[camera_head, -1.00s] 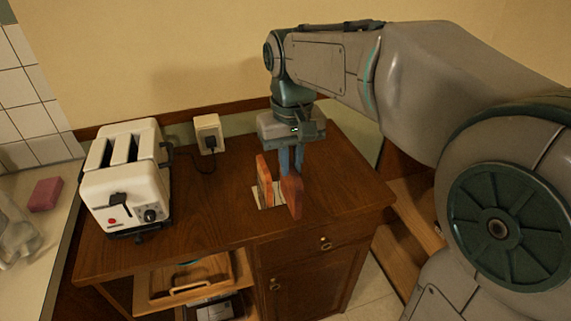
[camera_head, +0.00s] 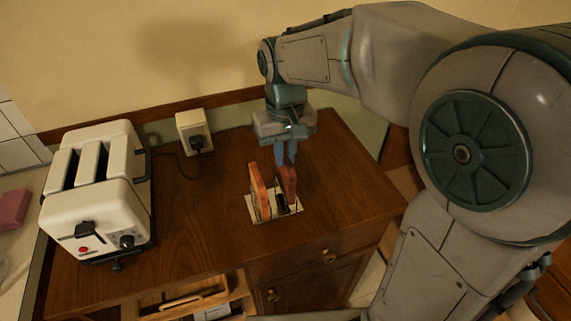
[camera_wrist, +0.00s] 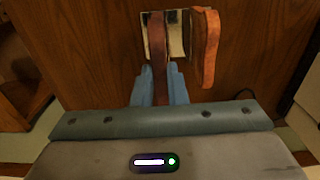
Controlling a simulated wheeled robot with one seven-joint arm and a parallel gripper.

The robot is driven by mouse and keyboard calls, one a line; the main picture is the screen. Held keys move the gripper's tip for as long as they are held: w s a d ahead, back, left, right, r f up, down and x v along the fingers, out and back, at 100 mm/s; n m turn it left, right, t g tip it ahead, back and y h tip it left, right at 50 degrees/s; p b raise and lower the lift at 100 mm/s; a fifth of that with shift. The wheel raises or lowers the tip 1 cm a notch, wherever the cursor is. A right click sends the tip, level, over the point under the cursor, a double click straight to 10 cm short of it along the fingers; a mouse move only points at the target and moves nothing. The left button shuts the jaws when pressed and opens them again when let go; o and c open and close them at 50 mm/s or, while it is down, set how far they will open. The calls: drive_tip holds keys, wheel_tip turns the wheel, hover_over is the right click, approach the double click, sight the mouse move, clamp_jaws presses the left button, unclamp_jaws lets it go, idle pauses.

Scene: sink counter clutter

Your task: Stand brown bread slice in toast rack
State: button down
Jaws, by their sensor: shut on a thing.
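My gripper (camera_head: 287,160) points down and is shut on a dark reddish-brown bread slice (camera_head: 288,183). The slice is upright, on edge, at the right part of the toast rack (camera_head: 251,210). I cannot tell whether its lower edge touches the rack. A lighter orange-brown slice (camera_head: 259,195) stands in the rack to its left, apart from it. In the wrist view, the held slice (camera_wrist: 157,45) runs out from between my fingers (camera_wrist: 157,85), partly over the pale rack (camera_wrist: 178,38). The lighter slice (camera_wrist: 208,45) is to its right. The slices hide much of the rack.
A white toaster (camera_head: 105,195) stands at the left of the brown wooden counter (camera_head: 185,225). Its cord runs to a wall socket (camera_head: 194,130). A pink sponge (camera_head: 12,208) lies at far left. The counter right of the rack is clear.

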drive_tip(key=shift+f, duration=1.65)
drive_tip(key=shift+f, duration=0.15)
drive_tip(key=c, duration=1.5)
unclamp_jaws()
drive_tip(key=shift+o, duration=0.2)
wheel_tip(320, 180, up, 12)
drive_tip(key=shift+d+r, duration=0.1)
drive_tip(key=shift+r, duration=0.05)
drive_tip(key=s+d+f+m+t, duration=0.3)
drive_tip(key=s+d+f, duration=0.7)
drive_tip(key=s+d, duration=0.1)
drive_tip(key=shift+s+d, duration=0.4)
drive_tip(key=shift+s, duration=0.3)
